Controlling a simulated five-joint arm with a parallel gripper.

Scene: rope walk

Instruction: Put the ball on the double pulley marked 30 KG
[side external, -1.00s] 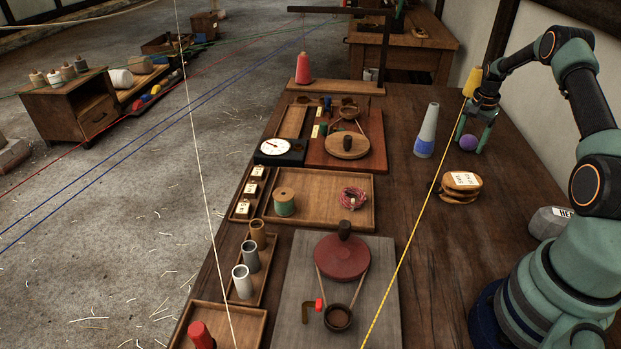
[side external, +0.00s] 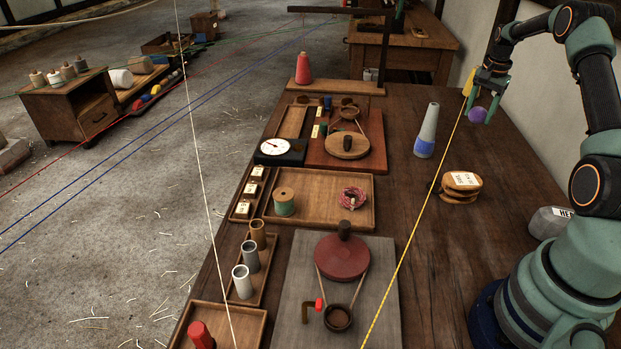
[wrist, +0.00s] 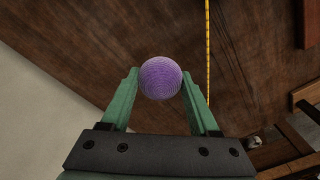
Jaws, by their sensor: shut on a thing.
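The purple ball (side external: 477,115), wound with thread, is between the fingers of my gripper (side external: 479,112) and is held up above the far right of the table. In the wrist view the ball (wrist: 160,78) sits at the fingertips of my gripper (wrist: 160,82), with a finger on each side. A wooden double pulley (side external: 461,184) lies flat on the table nearer the camera, with a white label on its top; the lettering is too small to read surely. My gripper is behind it and higher.
A grey and blue cone (side external: 427,132) stands left of the ball. A yellow line (side external: 411,243) runs slantwise past the pulley's left. A grey labelled block (side external: 547,222) lies at the right. A grey board with a red wheel (side external: 341,258) is nearer the camera. Table around the pulley is clear.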

